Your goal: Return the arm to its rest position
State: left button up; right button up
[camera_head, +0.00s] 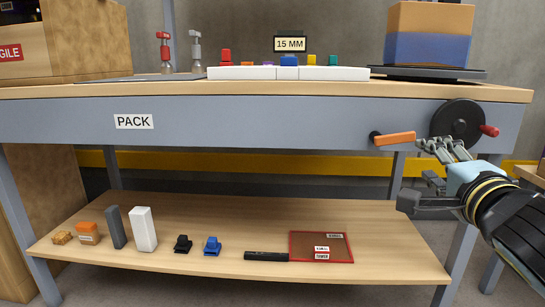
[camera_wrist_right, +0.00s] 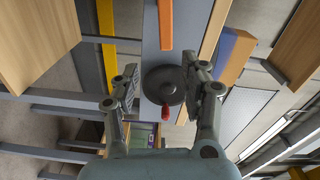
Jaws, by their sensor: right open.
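My right gripper (camera_head: 415,172) is at the right of the head view, in front of and just below the bench front. Its two fingers are spread and nothing is between them. In the right wrist view the open fingers (camera_wrist_right: 160,82) stand either side of a black wheel (camera_wrist_right: 163,86) with a red knob (camera_wrist_right: 165,113), which lies beyond them. In the head view this wheel (camera_head: 457,119) is on the bench front, above my gripper, and the orange bar (camera_head: 397,138) is left of it. Contact with the bar cannot be told. My left gripper is not in view.
The bench front (camera_head: 250,117) carries a PACK label (camera_head: 134,121). A box (camera_head: 428,35) stands on a dark platform at the top right. The lower shelf (camera_head: 130,255) holds several small items and a red-edged tray (camera_head: 349,249). Another tabletop edge (camera_head: 530,174) is at the far right.

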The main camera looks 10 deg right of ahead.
jog(key=s+a+f+n+g+y+p, duration=0.3)
jog(key=s+f+n+g, duration=0.6)
jog(key=s+f, duration=0.75)
jog(key=s+a+f+n+g+y+p, duration=0.1)
jog(key=s+a+f+n+g+p, duration=0.4)
jog(key=s+f+n, duration=0.85)
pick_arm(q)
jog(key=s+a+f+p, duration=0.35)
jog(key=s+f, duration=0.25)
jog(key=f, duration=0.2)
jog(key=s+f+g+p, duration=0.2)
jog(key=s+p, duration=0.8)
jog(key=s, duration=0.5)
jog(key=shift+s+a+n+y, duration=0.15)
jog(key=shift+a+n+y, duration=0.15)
pick_arm(e)
jog(key=s+d+f+m+g, duration=0.1)
jog(key=s+f, duration=0.4)
jog(key=s, duration=0.5)
jog(key=s+d+f+m+g, duration=0.1)
jog(key=s+d+f+m, duration=0.1)
jog(key=s, duration=0.9)
notch_tip(320, 180, down, 3)
jog(key=shift+d+r+g+h, duration=0.1)
jog(key=shift+d+g+h, duration=0.25)
jog(key=shift+d, duration=0.5)
